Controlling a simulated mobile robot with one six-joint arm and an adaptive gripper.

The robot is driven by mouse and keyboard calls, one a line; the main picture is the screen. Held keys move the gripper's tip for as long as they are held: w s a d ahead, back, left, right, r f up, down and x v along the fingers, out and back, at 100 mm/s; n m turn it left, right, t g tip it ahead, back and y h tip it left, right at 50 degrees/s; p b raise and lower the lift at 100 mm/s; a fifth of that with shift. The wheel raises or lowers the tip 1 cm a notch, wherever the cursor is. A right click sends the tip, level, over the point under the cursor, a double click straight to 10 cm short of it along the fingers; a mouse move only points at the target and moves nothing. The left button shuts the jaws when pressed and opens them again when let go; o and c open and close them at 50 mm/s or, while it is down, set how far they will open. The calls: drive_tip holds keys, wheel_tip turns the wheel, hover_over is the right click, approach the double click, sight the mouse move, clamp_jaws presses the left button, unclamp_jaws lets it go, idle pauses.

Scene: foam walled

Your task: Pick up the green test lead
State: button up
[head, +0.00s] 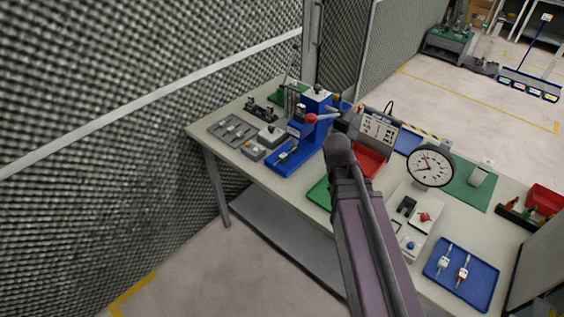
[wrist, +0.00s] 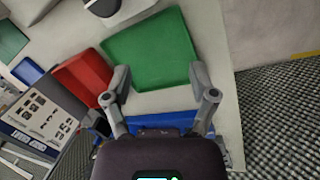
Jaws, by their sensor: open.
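A small green and white piece (head: 288,153), which may be the green test lead, lies on the blue base of a press-like fixture (head: 312,125) in the head view. It is too small to be sure. I cannot make out the lead in the wrist view. My gripper (wrist: 159,80) is open in the wrist view, with nothing between its fingers. It is above a blue surface (wrist: 160,125) and a green mat (wrist: 150,50). In the head view my arm hides part of the bench.
A blue tray (head: 440,278) with two small leads, one with red, lies at the right of the bench. A dial clock (head: 431,166), a picture panel (head: 378,130) and a red bin (head: 368,162) stand near the middle. A mesh wall (head: 120,110) runs along the left.

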drive_tip(key=w+a+f+n+t+h+b, duration=0.2)
drive_tip(key=w+a+f+n+b, duration=0.1)
drive_tip(key=w+a+n, duration=0.25)
drive_tip(key=n+t+h+b, duration=0.3)
drive_tip(key=n+t+b, duration=0.45)
drive_tip(key=n, duration=0.95)
approach(285, 156)
drive_tip(key=w+v, duration=0.1)
drive_tip(key=v, duration=0.3)
drive_tip(key=shift+s+a+r+g, duration=0.1)
drive_tip(key=shift+r+g, duration=0.05)
drive_tip(key=shift+g, duration=0.1)
drive_tip(key=b+x, duration=0.4)
drive_tip(key=x, duration=0.3)
drive_tip(key=shift+w+f, duration=0.25)
drive_tip(key=shift+w+d+f+b, duration=0.1)
drive_tip(key=shift+w+d+b, duration=0.25)
drive_tip(key=shift+d, duration=0.1)
